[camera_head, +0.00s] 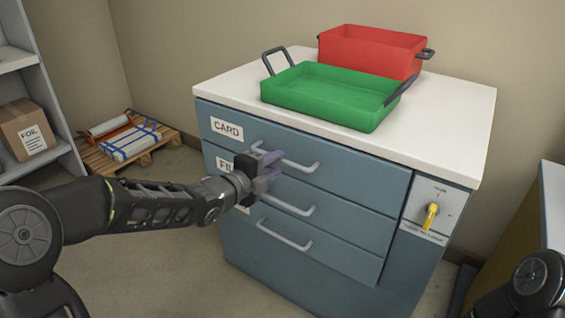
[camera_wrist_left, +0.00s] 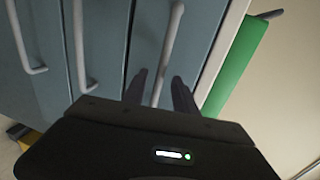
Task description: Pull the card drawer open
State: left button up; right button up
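The card drawer (camera_head: 352,182) is the top drawer of a blue cabinet, with a white CARD label (camera_head: 227,129) at its left. It looks closed, flush with the drawers below. Its pale bar handle (camera_head: 299,164) runs across the front. My left gripper (camera_head: 272,166) is at the left end of this handle, its purple-grey fingers apart. In the left wrist view the handle (camera_wrist_left: 167,55) runs between the two open fingertips (camera_wrist_left: 158,88). I cannot tell whether the fingers touch it. My right gripper is not in view; only part of my right arm shows at lower right.
Two more drawers with handles (camera_head: 285,236) lie below. A green tray (camera_head: 318,112) and a red bin (camera_head: 370,52) stand on the white top (camera_head: 455,110). A yellow switch (camera_head: 431,216) is at the cabinet's right. A pallet (camera_head: 112,160) and a FOIL box (camera_head: 27,128) are at left.

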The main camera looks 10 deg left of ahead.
aim_at(282, 161)
pick_arm(q)
jog(key=shift+x, duration=1.85)
grip_shut()
jog(key=shift+s, duration=0.1)
